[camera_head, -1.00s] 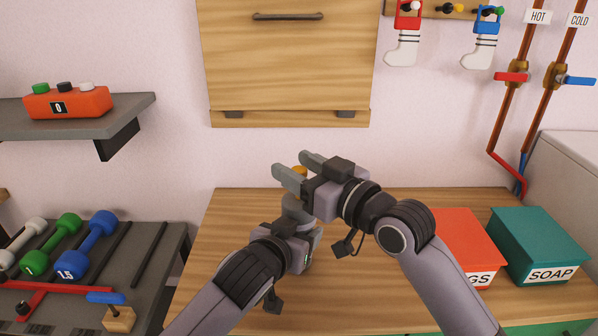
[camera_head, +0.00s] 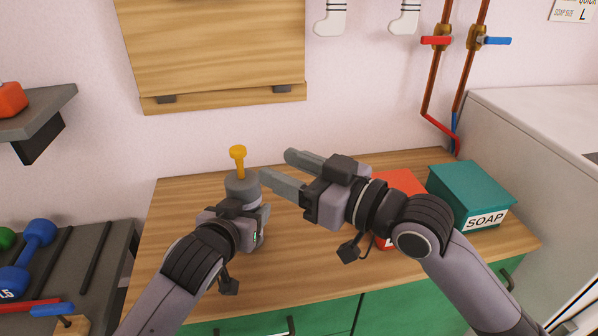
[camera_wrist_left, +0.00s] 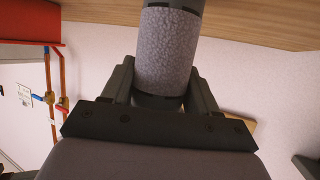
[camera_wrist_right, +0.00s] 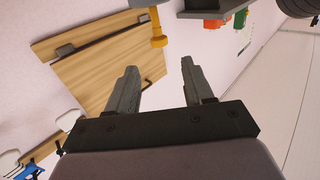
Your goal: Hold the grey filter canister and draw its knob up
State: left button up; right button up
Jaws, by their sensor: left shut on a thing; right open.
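The grey filter canister (camera_head: 241,187) stands upright on the wooden counter. Its yellow knob (camera_head: 238,153) sits above the canister top, with a length of yellow stem showing below it. My left gripper (camera_head: 243,208) is shut around the canister's body, which fills the space between its fingers in the left wrist view (camera_wrist_left: 167,50). My right gripper (camera_head: 278,166) is open and empty, to the right of the knob and apart from it. In the right wrist view the knob (camera_wrist_right: 159,41) shows beyond and between the open fingertips. The canister's lower part is mostly hidden by my left gripper.
A red box (camera_head: 402,182) and a teal SOAP box (camera_head: 470,194) stand on the counter (camera_head: 300,262) at the right, behind my right arm. A shelf with blue dumbbells (camera_head: 38,240) is at the left. A wooden wall cabinet (camera_head: 215,45) hangs above. The counter's front middle is clear.

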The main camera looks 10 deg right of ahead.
jog(key=shift+v, duration=0.9)
pick_arm(q)
jog(key=o, duration=1.4)
jog(key=shift+c, duration=0.2)
jog(key=shift+s, duration=0.1)
